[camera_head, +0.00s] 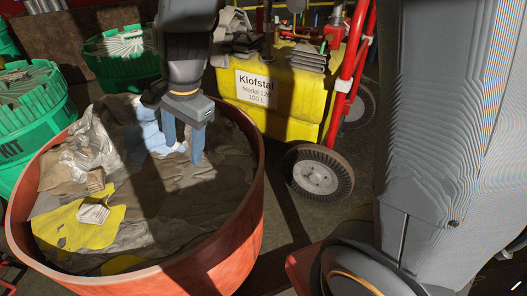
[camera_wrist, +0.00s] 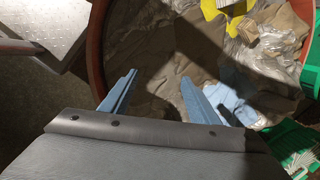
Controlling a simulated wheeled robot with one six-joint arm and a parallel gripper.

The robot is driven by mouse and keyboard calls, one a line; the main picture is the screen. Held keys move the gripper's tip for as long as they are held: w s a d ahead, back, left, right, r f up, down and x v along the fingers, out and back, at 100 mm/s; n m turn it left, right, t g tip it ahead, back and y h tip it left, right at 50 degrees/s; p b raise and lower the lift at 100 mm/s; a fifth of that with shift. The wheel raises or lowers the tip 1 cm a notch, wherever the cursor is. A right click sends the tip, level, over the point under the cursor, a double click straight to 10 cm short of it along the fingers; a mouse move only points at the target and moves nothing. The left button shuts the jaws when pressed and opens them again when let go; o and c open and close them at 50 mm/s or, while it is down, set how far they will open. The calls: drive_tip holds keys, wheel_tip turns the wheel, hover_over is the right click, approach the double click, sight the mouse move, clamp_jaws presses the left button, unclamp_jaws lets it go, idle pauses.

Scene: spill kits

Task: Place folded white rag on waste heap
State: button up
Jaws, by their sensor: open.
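The waste heap (camera_head: 175,195) of brown and grey crumpled cloth fills a round orange-red tub; it also shows in the wrist view (camera_wrist: 160,45). A small folded white rag (camera_head: 93,213) lies on a yellow cloth at the heap's left. In the wrist view a pale folded piece (camera_wrist: 223,3) shows on the yellow cloth at the top edge, partly cut off. My gripper (camera_head: 183,145) is open over the upper middle of the heap. Its two blue fingers (camera_wrist: 158,76) have nothing between them. I cannot tell whether the fingertips touch the heap.
A second folded piece, beige (camera_head: 95,180), lies nearby, below crumpled clear plastic (camera_head: 88,145). A light blue cloth (camera_head: 150,132) lies beside my fingers. The tub's rim (camera_head: 245,225) surrounds the heap. Green drums (camera_head: 30,115) stand left; a yellow tank (camera_head: 280,100) and wheeled red cart (camera_head: 318,178) stand right.

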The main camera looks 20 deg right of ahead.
drive_tip(key=s+d+r+n+g+h, duration=0.1)
drive_tip(key=s+d+r+n+h, duration=0.1)
drive_tip(key=s+d+n, duration=0.8)
drive_tip(key=s+d, duration=0.3)
drive_tip(key=d, duration=0.4)
drive_tip(key=shift+r, duration=0.15)
drive_tip(key=shift+n, duration=0.3)
drive_tip(key=r+p, duration=0.2)
drive_tip(key=p, duration=0.1)
drive_tip(key=r+p, duration=0.2)
drive_tip(key=p, duration=0.2)
drive_tip(key=s+r+p, duration=0.1)
drive_tip(key=p, duration=0.2)
drive_tip(key=shift+d+r+p, duration=0.2)
drive_tip(key=shift+r+p, duration=0.15)
drive_tip(key=shift+r, duration=0.05)
drive_tip(key=shift+f, duration=0.1)
